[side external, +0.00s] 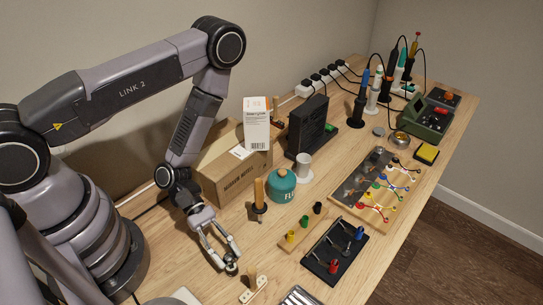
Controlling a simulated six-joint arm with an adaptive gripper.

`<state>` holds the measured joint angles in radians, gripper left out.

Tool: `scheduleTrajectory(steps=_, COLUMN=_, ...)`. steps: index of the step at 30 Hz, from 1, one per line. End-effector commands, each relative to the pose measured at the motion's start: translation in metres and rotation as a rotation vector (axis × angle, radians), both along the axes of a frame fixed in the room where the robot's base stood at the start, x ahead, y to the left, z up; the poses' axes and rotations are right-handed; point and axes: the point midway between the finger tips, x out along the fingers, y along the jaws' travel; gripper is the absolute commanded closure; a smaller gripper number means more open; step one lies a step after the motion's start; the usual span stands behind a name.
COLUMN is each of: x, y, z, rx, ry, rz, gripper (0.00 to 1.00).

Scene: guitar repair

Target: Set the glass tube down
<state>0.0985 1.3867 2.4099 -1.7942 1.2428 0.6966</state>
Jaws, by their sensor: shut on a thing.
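My gripper (229,260) points down at the near part of the wooden bench, with its fingertips close to the bench top. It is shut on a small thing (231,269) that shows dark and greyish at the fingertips. This fits the glass tube, but it is too small and too covered to make out clearly. I cannot tell whether its lower end touches the bench.
A pale piece with pegs (254,289) lies just right of my gripper. Cardboard boxes (222,178) stand behind.

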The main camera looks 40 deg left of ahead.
Motion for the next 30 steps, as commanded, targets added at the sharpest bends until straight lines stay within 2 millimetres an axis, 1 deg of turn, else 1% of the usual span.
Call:
scheduleTrajectory(steps=4, x=0.0, y=0.0, z=-0.003, rx=0.0, ry=0.0, rz=0.0, gripper=0.93)
scheduleTrajectory(steps=5, x=0.0, y=0.0, z=-0.003, rx=0.0, ry=0.0, rz=0.0, gripper=0.69)
scheduleTrajectory(steps=10, x=0.0, y=0.0, z=-0.003, rx=0.0, ry=0.0, rz=0.0, gripper=0.47)
scheduleTrajectory(steps=18, x=0.0, y=0.0, z=-0.002, rx=0.0, ry=0.0, rz=-0.001, gripper=0.47)
scheduleTrajectory(steps=21, x=0.0, y=0.001, z=0.001, rx=0.0, ry=0.001, rz=0.001, gripper=0.47)
scheduleTrajectory(steps=25, x=0.004, y=0.016, z=0.007, rx=-0.001, ry=0.0, rz=0.006, gripper=0.47)
scheduleTrajectory(steps=30, x=0.007, y=0.041, z=0.018, rx=-0.001, ry=-0.001, rz=0.007, gripper=0.47)
